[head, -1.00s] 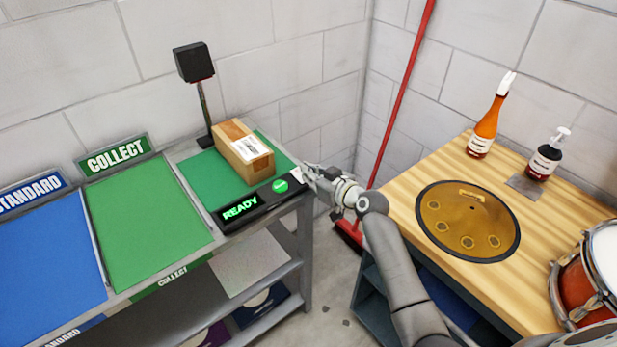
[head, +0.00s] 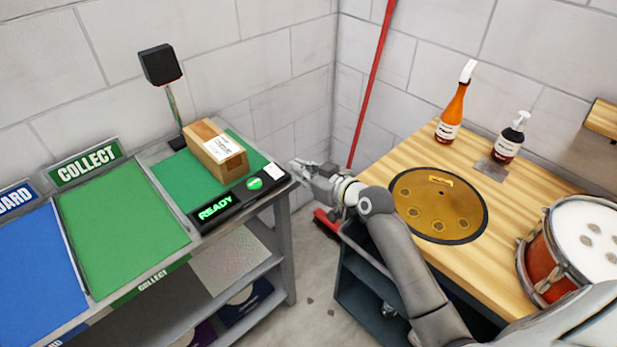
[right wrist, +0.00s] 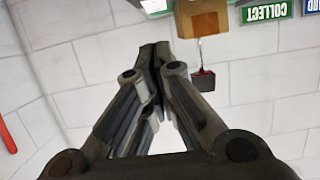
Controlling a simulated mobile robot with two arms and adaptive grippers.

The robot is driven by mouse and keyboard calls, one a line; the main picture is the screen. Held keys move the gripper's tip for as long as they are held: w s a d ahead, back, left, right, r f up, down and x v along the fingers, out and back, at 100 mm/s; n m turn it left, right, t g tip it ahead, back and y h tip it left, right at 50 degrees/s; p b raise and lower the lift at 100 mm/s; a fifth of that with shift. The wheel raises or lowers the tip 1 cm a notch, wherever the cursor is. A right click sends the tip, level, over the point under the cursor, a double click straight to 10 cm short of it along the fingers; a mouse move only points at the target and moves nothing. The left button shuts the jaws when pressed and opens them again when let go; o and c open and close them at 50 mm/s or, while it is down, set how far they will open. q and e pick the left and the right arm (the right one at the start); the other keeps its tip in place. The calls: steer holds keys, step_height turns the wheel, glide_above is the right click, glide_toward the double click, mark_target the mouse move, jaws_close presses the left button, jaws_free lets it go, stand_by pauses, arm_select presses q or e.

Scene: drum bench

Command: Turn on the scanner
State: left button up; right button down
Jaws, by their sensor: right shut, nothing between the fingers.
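The scanner (head: 160,64) is a black head on a thin post at the back of the left bench; it also shows upside down in the right wrist view (right wrist: 203,81). Its black console (head: 228,207) at the bench's front edge has a lit green READY display (head: 215,208) and a round green button (head: 254,183). A cardboard box (head: 217,151) with a white label lies on the green mat behind the console. My right gripper (head: 295,165) is shut and empty, just right of the console's right end, apart from the button. My left gripper is not in view.
Green COLLECT (head: 120,235) and blue (head: 35,270) mats lie left of the scanner. On the right, a wooden bench (head: 400,160) holds a round brass-coloured disc (head: 438,200), an orange bottle (head: 452,112), a dark pump bottle (head: 510,140) and a drum (head: 560,260). A red broom (head: 370,85) leans in the corner.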

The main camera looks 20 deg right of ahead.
steer(key=shift+v, duration=1.25)
steer(key=shift+f, duration=0.15)
steer(key=s+d+f+m+g+h, duration=0.15)
steer(key=s+f, duration=0.25)
steer(key=f, duration=0.8)
steer(key=s+f+g+h, duration=0.1)
steer(key=s+f+g, duration=0.3)
steer(key=f, duration=0.7)
steer(key=s+d+f+m+g+h, duration=0.1)
steer(key=s+f, duration=0.4)
steer(key=f, duration=0.7)
steer(key=s+f+g, duration=0.2)
steer(key=s+f, duration=0.4)
steer(key=s, duration=0.6)
steer(key=s+a+f+g+h, duration=0.1)
steer(key=s+f+g, duration=0.1)
steer(key=s+f, duration=0.5)
steer(key=s+a+f+g, duration=0.1)
steer(key=s+f, duration=0.6)
steer(key=s, duration=1.2)
steer(key=shift+a+f+n+g, duration=0.2)
steer(key=shift+n+g, duration=0.25)
steer(key=shift+g, duration=0.2)
